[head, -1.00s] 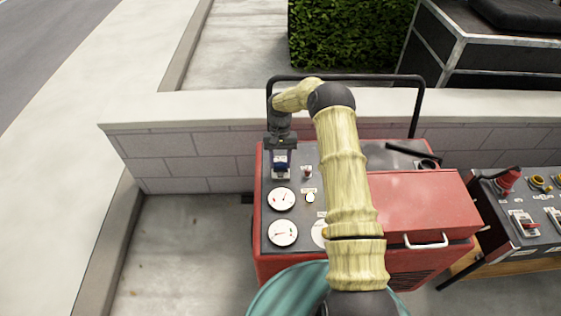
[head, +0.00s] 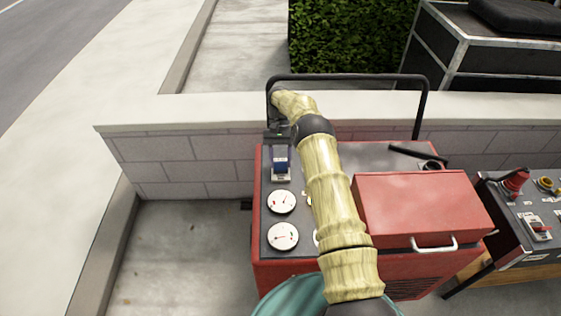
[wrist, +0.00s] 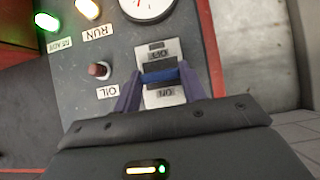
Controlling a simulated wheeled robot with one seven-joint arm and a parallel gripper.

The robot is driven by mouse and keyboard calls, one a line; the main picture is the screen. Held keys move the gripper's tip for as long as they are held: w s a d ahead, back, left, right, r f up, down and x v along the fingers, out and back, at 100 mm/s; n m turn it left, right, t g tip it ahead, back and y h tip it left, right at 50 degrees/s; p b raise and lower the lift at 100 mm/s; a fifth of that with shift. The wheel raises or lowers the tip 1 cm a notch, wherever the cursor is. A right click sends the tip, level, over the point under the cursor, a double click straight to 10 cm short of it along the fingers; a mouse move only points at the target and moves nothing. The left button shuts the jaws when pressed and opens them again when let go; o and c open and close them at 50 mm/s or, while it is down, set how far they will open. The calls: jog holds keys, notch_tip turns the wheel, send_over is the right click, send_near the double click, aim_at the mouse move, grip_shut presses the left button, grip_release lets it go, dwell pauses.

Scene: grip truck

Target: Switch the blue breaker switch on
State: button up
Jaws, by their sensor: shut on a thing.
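The blue breaker switch (wrist: 161,76) sits on a pale plate between an upside-down OFF label on the gauge side and an upside-down ON label nearer my wrist. My gripper (wrist: 160,82) has one purple finger on each side of the switch and is shut on it. In the head view the blue switch (head: 280,158) is at the upper left of the red machine's grey panel (head: 267,222), with my gripper (head: 279,148) over it. The fingers partly hide the switch, and I cannot tell exactly how its lever is tilted.
Two round gauges (head: 282,202) are on the panel nearer me. A black bar handle (head: 350,77) and a low block wall (head: 190,160) stand behind. A red box (head: 415,205) is to the right.

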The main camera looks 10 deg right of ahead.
dwell(0.3)
jog(key=o, duration=1)
jog(key=shift+w+r, duration=0.1)
